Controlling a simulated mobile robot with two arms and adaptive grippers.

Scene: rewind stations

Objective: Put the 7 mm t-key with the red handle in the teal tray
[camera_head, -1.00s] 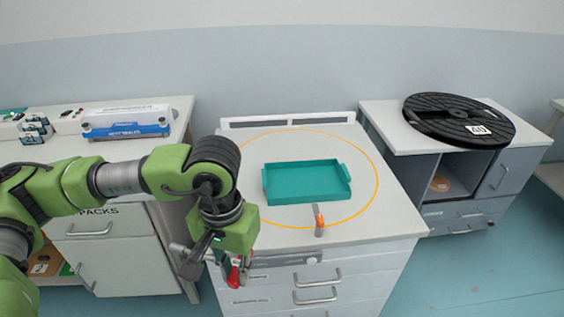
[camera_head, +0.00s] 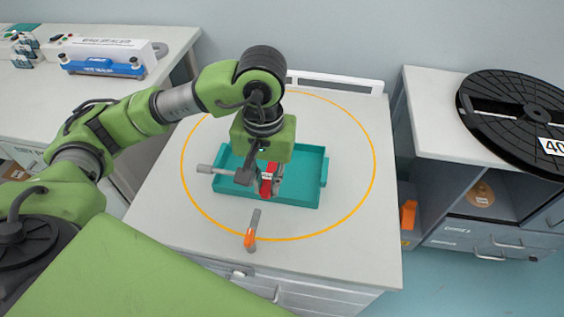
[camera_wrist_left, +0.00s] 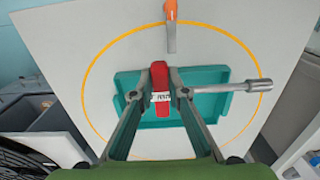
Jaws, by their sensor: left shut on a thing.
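The t-key's red handle (camera_head: 267,183) is between the fingers of my left gripper (camera_head: 268,187), which is shut on it. The handle, with a white label too small to read, also shows in the left wrist view (camera_wrist_left: 160,78), between the fingertips (camera_wrist_left: 158,93). A grey metal shaft with a thicker end sticks out sideways from the grip. The teal tray (camera_head: 311,168) lies on the worktop, and the gripper and key are over it. I cannot tell whether the key touches the tray floor. My right gripper is not in view.
An orange-handled tool (camera_head: 250,238) lies on the worktop in front of the tray. An orange ring (camera_head: 374,165) is marked around the tray. A black reel (camera_head: 520,110) lies on the right cabinet. A blue-and-white device (camera_head: 105,58) stands on the left bench.

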